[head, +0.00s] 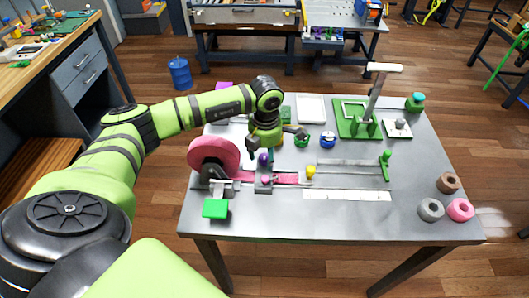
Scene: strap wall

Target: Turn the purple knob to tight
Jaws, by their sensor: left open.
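A small purple knob (264,159) shows just under my left gripper, near the strap fixture on the grey table. My left gripper (267,154) points down over it with its fingers apart. Whether the fingers reach beside the knob or stay above it, I cannot tell. A second, pinkish-purple round piece (267,181) sits on the grey block (264,187) that the pink strap (287,178) passes through. The strap runs from a large pink roll (212,157) at the left. Any tight mark is too small to read. My right gripper is not in view.
A yellow knob (311,171) and a green post (385,166) stand right of the block. A green pad (215,208) is at the front left. Green and blue round pieces, a tall lever (375,92) and several loose rolls (460,209) occupy the rest. The table's front middle is fairly clear.

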